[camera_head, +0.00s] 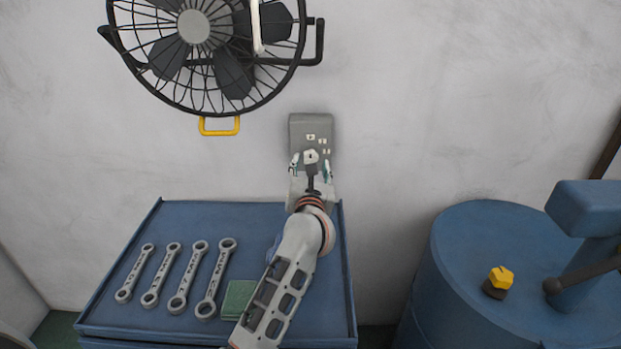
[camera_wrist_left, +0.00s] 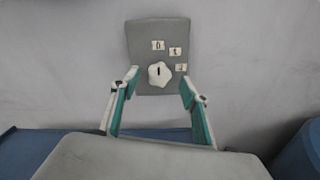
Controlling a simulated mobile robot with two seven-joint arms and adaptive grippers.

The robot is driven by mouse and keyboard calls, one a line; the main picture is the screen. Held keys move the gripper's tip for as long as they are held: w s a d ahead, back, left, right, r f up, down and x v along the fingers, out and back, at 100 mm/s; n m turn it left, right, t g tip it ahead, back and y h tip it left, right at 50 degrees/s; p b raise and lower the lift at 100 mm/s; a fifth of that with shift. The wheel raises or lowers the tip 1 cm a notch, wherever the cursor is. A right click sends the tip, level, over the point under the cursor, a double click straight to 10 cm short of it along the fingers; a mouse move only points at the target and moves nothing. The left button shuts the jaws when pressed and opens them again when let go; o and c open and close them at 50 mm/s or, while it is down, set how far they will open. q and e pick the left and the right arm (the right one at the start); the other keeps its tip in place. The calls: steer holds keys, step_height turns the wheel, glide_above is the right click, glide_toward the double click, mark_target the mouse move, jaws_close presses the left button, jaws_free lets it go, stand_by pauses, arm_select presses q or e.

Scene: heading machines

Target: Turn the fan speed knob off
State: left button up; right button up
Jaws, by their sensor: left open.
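The fan speed knob (camera_wrist_left: 160,74) is a white lobed dial with a dark pointer mark. It sits on a grey wall box (camera_wrist_left: 142,35) with small labels above and to the right of it. The knob (camera_head: 311,156) and the box (camera_head: 298,124) also show in the head view. My left gripper (camera_wrist_left: 159,88) is open, with its fingers spread to either side of the knob and no clear contact. In the head view my left gripper (camera_head: 311,166) is in front of the lower part of the box. My right gripper is not in view.
A black caged fan (camera_head: 194,27) with a yellow handle (camera_head: 219,127) is on the wall at upper left. Below is a blue cabinet top (camera_head: 180,221) with several wrenches (camera_head: 174,275) and a green block (camera_head: 237,299). A blue machine (camera_head: 480,225) with a yellow-topped knob (camera_head: 500,278) stands at right.

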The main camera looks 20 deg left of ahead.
arm_select(q)
steer(key=v, duration=0.7)
steer(key=shift+s, duration=0.15)
